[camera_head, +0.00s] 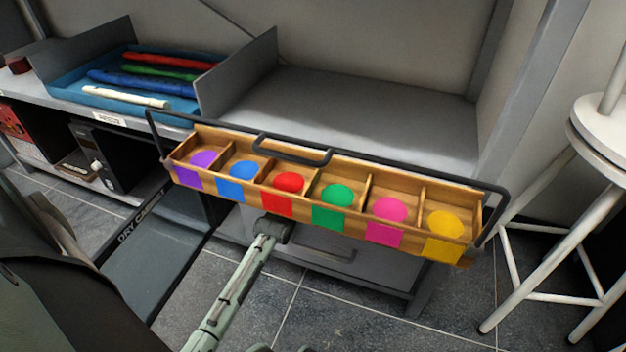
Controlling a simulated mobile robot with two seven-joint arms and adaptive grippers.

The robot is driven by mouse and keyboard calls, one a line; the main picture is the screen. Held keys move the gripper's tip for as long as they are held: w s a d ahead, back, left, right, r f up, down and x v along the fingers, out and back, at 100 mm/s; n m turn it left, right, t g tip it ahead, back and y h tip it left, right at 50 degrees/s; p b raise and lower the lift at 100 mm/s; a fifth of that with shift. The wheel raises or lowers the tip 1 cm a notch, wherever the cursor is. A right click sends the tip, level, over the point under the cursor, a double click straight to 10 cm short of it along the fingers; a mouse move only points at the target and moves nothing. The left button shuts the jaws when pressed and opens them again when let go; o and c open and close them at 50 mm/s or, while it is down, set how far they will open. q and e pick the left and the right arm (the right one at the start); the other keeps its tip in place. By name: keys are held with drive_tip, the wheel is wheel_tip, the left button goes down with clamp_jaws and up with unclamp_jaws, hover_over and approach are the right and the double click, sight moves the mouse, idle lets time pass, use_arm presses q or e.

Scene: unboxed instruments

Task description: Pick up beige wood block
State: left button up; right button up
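No block that I can clearly tell to be beige wood shows in the head view. The palest piece is a cream-white stick (125,96), lying at the near side of a blue tray (66,90) on the grey bench at the upper left. A wooden box with compartments (313,219) spans the middle in front of the bench. Its compartments carry purple, blue, red, green, pink and yellow round patches, and I see no block in them. Neither of my grippers can be made out. A grey-green link comes up from the bottom to the box's underside.
Blue, green and red sticks (150,84) lie behind the cream one. Grey upright panels flank the tray. The bench top (370,110) right of it is bare. A black handle frame (290,150) runs along the box. A white stool (600,130) stands at the right.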

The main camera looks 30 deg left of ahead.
use_arm(q)
drive_tip(key=shift+c, duration=0.6)
drive_tip(key=c, duration=1.4)
drive_tip(key=shift+o, duration=0.2)
drive_tip(key=shift+r, duration=0.15)
